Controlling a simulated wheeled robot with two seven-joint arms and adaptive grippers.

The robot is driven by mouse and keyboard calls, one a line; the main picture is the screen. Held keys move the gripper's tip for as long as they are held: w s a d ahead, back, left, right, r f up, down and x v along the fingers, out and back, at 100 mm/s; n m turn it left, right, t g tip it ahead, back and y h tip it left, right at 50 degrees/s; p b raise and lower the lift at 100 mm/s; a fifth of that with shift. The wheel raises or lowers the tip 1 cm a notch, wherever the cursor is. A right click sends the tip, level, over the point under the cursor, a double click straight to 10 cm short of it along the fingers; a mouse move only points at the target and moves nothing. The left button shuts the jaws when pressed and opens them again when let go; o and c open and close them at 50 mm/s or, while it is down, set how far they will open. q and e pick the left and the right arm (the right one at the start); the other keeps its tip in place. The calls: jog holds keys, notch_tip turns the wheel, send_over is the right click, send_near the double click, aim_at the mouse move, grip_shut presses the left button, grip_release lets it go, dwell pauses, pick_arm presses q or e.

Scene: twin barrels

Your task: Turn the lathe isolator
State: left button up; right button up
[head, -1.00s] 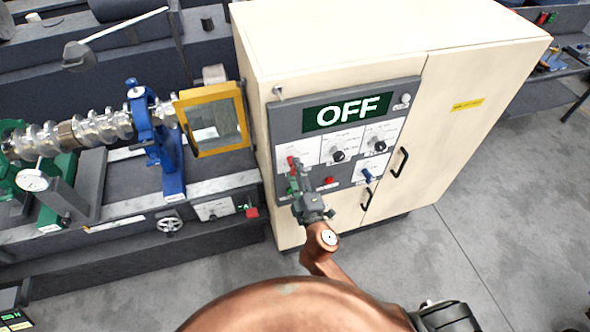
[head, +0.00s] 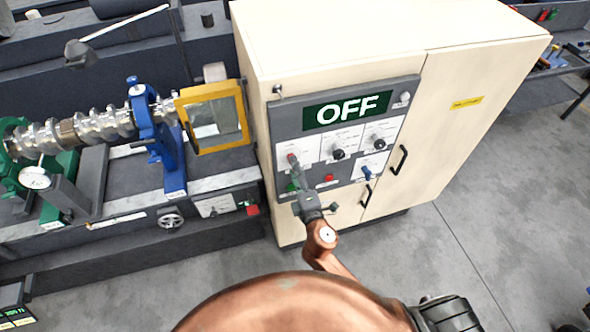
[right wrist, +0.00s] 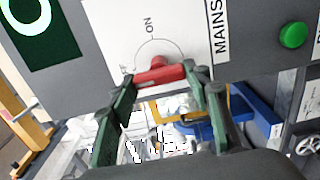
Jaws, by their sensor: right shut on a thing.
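The isolator's red handle (right wrist: 162,72) sits on a white plate marked ON, with a partly hidden OFF mark, on the cabinet's grey panel. It also shows small in the head view (head: 291,158). My right gripper (right wrist: 162,86) is shut on the red handle, one green finger at each end. The handle lies across the wrist picture, its left end near the partly hidden mark. In the head view, my right gripper (head: 297,174) reaches up to the panel's left side. The panel's display (head: 347,111) reads OFF. My left gripper is not in view.
Black knobs (head: 338,153), a red button (head: 329,178) and a blue handle (head: 367,173) share the panel. A green button (right wrist: 293,35) shows in the wrist view. The lathe bench with a yellow-framed guard (head: 244,112) stands left. Grey floor is open at right.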

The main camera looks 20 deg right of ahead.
jog(key=o, duration=1.2)
jog(key=shift+c, duration=0.2)
jog(key=shift+s, duration=0.15)
jog(key=s, duration=1.1)
jog(key=shift+s+d, duration=0.15)
jog(key=shift+s, duration=0.25)
